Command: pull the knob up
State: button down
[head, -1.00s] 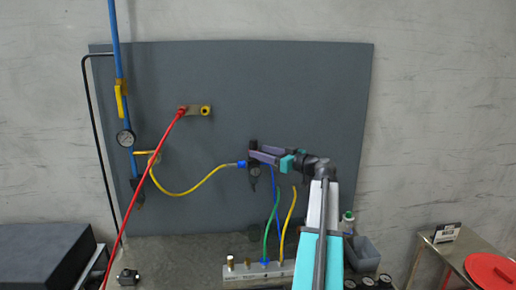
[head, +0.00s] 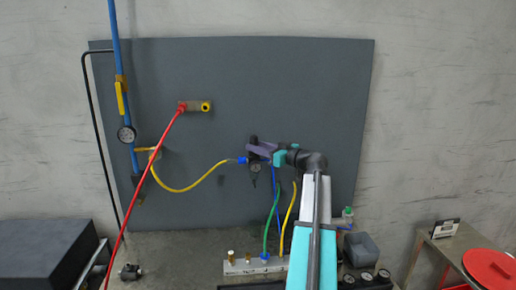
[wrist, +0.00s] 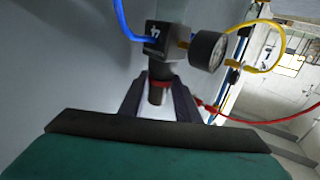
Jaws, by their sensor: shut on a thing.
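The knob (wrist: 156,96) is a dark cylinder at the end of a regulator (wrist: 160,45) that has a round gauge (wrist: 208,50). A red band shows between the knob and the regulator body in the wrist view. My gripper (wrist: 158,104) has one finger on each side of the knob and is shut on it. In the head view, my gripper (head: 256,147) reaches from the right to the top of the regulator (head: 254,168) on the grey panel. The fingers partly hide the knob there.
A yellow hose (head: 195,188) joins the regulator from the left. Green and yellow hoses run below it to a manifold (head: 250,266). A red hose (head: 145,172) crosses the panel's left part. A blue pipe with a gauge (head: 126,134) stands at the left. The upper right panel is clear.

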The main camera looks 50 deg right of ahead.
jog(key=b, duration=0.2)
jog(key=shift+r+b, duration=0.3)
jog(key=shift+r, duration=0.45)
jog(key=c, duration=1.3)
grip_release()
jog(key=shift+f, duration=0.1)
jog(key=shift+s, duration=0.1)
jog(key=shift+s+f+b, duration=0.1)
jog(key=shift+s+b, duration=0.35)
jog(key=s+d+b, duration=0.1)
jog(key=s+b, duration=0.3)
jog(key=s, duration=0.8)
jog(key=shift+s, duration=0.4)
